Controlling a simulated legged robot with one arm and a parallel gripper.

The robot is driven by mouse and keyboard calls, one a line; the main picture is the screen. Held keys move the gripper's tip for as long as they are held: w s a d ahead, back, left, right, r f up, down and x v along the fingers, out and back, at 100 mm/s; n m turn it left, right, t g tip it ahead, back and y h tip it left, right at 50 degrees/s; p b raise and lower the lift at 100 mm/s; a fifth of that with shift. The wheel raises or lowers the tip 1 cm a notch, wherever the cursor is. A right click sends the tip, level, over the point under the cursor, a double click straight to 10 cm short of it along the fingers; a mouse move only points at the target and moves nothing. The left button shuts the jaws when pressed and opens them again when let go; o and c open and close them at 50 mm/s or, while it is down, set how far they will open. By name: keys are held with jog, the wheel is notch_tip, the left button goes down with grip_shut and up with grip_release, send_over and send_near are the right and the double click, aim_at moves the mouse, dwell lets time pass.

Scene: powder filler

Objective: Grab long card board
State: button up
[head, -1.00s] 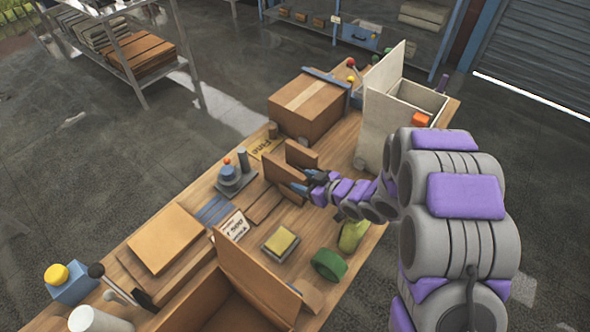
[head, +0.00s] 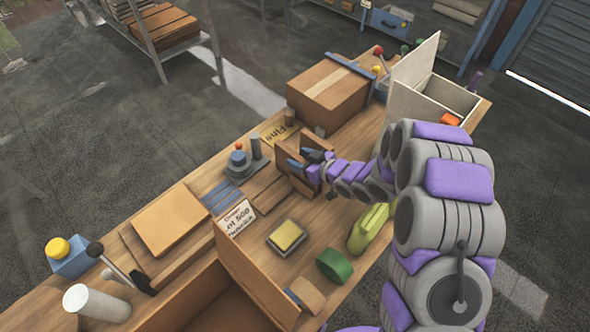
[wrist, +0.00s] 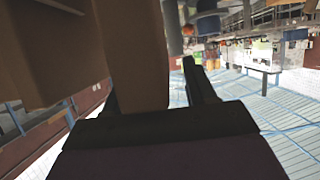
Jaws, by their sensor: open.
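Brown cardboard pieces (head: 287,151) stand upright near the middle of the bench, at my gripper (head: 299,160). My gripper is open, its dark fingers pointing left in the head view. In the wrist view a long brown board (wrist: 136,50) lies between the two open fingers of my gripper (wrist: 148,78), nearer the left one. Another brown piece (wrist: 45,50) is outside the left finger. I cannot tell whether the fingers touch the board. Flat brown strips (head: 262,199) lie on the bench just left of my gripper.
The wooden bench (head: 335,235) is crowded. A taped box (head: 325,95) and a pale open bin (head: 408,103) stand behind. An open carton (head: 245,275) is in front. A yellow-topped block (head: 287,236), a green roll (head: 334,265) and a green bottle (head: 367,228) are nearby.

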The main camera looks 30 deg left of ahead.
jog(key=shift+w+a+f, duration=0.1)
jog(key=shift+a, duration=0.05)
jog(key=shift+d, duration=0.45)
jog(key=shift+c, duration=0.3)
jog(key=shift+r, duration=0.2)
jog(key=shift+c, duration=0.7)
jog(key=shift+a+f, duration=0.15)
jog(key=shift+a, duration=0.2)
jog(key=c, duration=0.6)
grip_shut()
jog(key=shift+d, duration=0.1)
